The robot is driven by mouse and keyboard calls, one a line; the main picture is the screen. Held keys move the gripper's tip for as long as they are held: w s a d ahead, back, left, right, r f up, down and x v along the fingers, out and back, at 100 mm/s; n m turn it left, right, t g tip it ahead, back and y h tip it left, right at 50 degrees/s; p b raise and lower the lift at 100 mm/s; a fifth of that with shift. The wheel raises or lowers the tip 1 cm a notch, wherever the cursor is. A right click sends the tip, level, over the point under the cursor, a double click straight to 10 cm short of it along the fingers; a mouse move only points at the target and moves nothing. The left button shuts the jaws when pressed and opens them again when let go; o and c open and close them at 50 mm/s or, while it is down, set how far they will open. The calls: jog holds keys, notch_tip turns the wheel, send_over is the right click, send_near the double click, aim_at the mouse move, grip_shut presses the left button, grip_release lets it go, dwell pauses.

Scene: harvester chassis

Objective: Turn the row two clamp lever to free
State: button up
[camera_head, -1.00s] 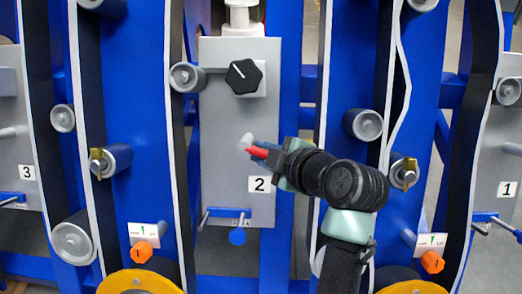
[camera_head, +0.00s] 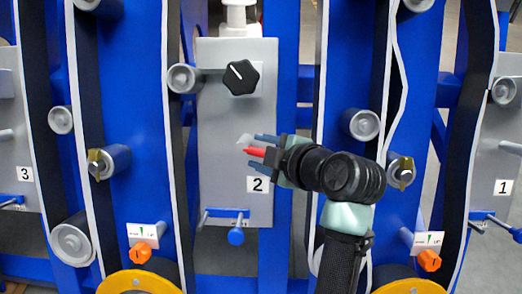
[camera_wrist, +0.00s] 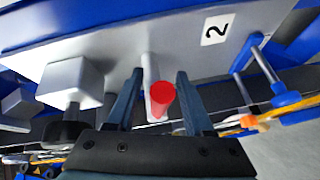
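The row two panel (camera_head: 215,150) is grey and bears a "2" label. Its lever (camera_head: 255,151) is a light grey stub with a red end, at the panel's middle. In the wrist view the lever (camera_wrist: 161,96) points at the camera, red end foremost, between the two blue fingers. My gripper (camera_head: 258,144) is at the lever from the right. In the wrist view my gripper (camera_wrist: 160,74) is open, with a gap visible on both sides of the lever. Whether a finger touches the lever's far part cannot be told.
A black knob (camera_head: 241,77) sits above the lever, and a blue-ended handle (camera_head: 236,236) below it. Grey rollers (camera_head: 183,78) and (camera_head: 364,124) flank the panel. Rows three (camera_head: 14,135) and one (camera_head: 497,150) stand at the sides.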

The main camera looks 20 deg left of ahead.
jog(key=p+v, duration=0.6)
jog(key=v, duration=0.7)
